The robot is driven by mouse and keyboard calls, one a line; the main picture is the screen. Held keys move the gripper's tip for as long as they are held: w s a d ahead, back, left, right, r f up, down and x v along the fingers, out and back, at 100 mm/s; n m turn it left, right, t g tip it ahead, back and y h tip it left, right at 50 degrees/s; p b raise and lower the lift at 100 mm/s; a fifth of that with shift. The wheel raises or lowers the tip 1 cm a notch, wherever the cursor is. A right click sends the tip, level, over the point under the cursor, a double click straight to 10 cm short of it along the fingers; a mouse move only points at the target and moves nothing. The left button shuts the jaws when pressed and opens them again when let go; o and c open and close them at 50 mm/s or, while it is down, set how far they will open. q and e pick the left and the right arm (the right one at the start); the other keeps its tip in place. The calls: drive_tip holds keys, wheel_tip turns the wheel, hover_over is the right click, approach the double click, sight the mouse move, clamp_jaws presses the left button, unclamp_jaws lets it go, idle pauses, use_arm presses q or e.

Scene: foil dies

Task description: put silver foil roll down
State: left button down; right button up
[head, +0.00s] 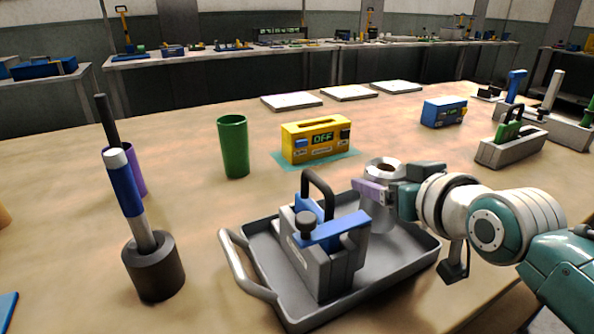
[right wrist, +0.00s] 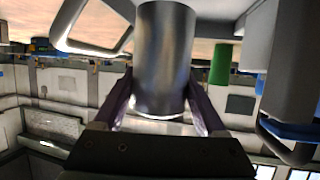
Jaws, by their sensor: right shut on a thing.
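The silver foil roll (head: 381,217) is upright with its open end up, at the back right of the grey tray (head: 262,252). I cannot tell whether its lower end touches the tray floor. My right gripper (head: 372,192) comes in from the right and is shut on the roll's upper part. In the right wrist view the shiny roll (right wrist: 165,55) sits between the two purple fingers of my right gripper (right wrist: 162,98). A grey die block (head: 318,262) with a black handle and blue parts stands in the tray, left of the roll. My left gripper is not in view.
A green cup (head: 234,147) and a yellow box (head: 316,141) reading OFF stand behind the tray. A dark holder (head: 155,268) with a blue-and-white tool stands left of the tray. A blue box (head: 444,112) and a grey block (head: 511,146) stand at the right.

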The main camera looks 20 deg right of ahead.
drive_tip(key=shift+f+b, duration=0.3)
drive_tip(key=shift+f, duration=1)
drive_tip(key=shift+f, duration=0.1)
drive_tip(key=o, duration=1.6)
drive_tip(key=shift+c, duration=0.2)
drive_tip(key=shift+s+r, duration=0.25)
drive_tip(key=p+v, duration=0.3)
drive_tip(key=v, duration=0.8)
drive_tip(key=s+a+f+n+g+y, duration=0.1)
drive_tip(key=s+a+g, duration=0.3)
drive_tip(key=s, duration=0.4)
drive_tip(key=s+a+f+n+g+y, duration=0.1)
drive_tip(key=s+a+n+g, duration=0.1)
drive_tip(key=s+a+g, duration=0.3)
drive_tip(key=s, duration=0.3)
drive_tip(key=shift+s+f+n+g, duration=0.15)
drive_tip(key=shift+f+n+g, duration=0.15)
drive_tip(key=shift+f+g, duration=0.1)
